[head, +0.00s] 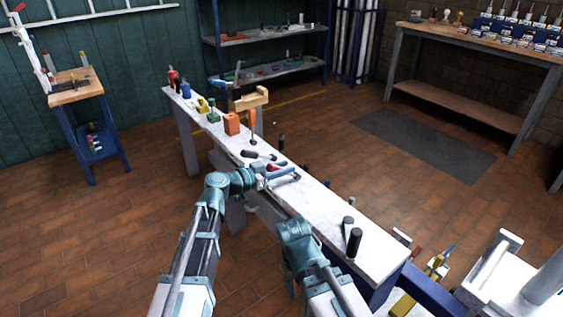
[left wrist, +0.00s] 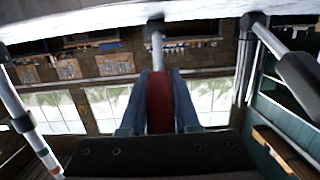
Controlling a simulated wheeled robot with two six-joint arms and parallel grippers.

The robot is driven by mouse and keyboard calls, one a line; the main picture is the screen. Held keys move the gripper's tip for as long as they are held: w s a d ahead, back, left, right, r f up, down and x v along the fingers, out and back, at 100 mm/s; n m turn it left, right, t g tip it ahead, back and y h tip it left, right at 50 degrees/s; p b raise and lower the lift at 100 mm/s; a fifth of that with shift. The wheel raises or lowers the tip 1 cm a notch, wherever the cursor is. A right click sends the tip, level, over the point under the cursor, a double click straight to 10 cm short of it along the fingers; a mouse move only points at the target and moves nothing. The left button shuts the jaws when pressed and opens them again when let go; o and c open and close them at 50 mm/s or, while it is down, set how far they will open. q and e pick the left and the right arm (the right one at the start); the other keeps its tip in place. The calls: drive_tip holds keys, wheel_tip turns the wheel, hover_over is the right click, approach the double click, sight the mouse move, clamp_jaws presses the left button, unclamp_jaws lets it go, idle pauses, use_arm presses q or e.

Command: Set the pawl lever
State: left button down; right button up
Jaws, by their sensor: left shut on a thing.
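A lever with a dark red grip (left wrist: 160,100) shows in the left wrist view. Its pale metal rod (left wrist: 157,40) runs to a white surface at the top of that view. My left gripper (left wrist: 159,112) has one blue finger on each side of the red grip and is shut on it. In the head view my left gripper (head: 264,173) is at the near edge of the white bench (head: 320,210), by a small red part. Whether this lever is the pawl lever cannot be told. My right arm ends low beside the bench's near side, and its fingers are hidden.
Along the bench stand an orange block (head: 232,123), a yellow bracket (head: 250,98) and an upright orange-handled lever (head: 252,122). Black cylinders (head: 353,242) stand near its right end. In the left wrist view a dark cylinder (left wrist: 298,72) is at the right.

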use_arm(q)
drive_tip(key=w+d+r+g+y+p, duration=0.1)
drive_tip(key=y+p, duration=0.1)
drive_tip(key=p, duration=0.2)
drive_tip(key=w+d+g+y+p, duration=0.1)
drive_tip(key=g+y+p, duration=0.1)
drive_tip(key=p, duration=0.3)
drive_tip(key=w+d+r+g+y+p, duration=0.1)
drive_tip(key=d+y+p, duration=0.1)
drive_tip(key=p, duration=0.2)
drive_tip(key=shift+w+d+r+g+p, duration=0.1)
drive_tip(key=shift+w+r+g+p, duration=0.05)
drive_tip(key=shift+r+g+p, duration=0.2)
drive_tip(key=shift+w+d+f+g+y+p, duration=0.2)
drive_tip(key=shift+d+g+y+p, duration=0.15)
drive_tip(key=shift+y+p, duration=0.25)
drive_tip(key=shift+w+d+f+g+y+p, duration=0.15)
drive_tip(key=shift+d+g+y+p, duration=0.15)
drive_tip(key=shift+y+p, duration=0.25)
drive_tip(key=c, duration=0.6)
unclamp_jaws()
drive_tip(key=shift+d, duration=0.1)
drive_tip(key=shift+c, duration=0.2)
drive_tip(key=p+v, duration=1.2)
drive_tip(key=v, duration=0.1)
drive_tip(key=shift+r, duration=0.4)
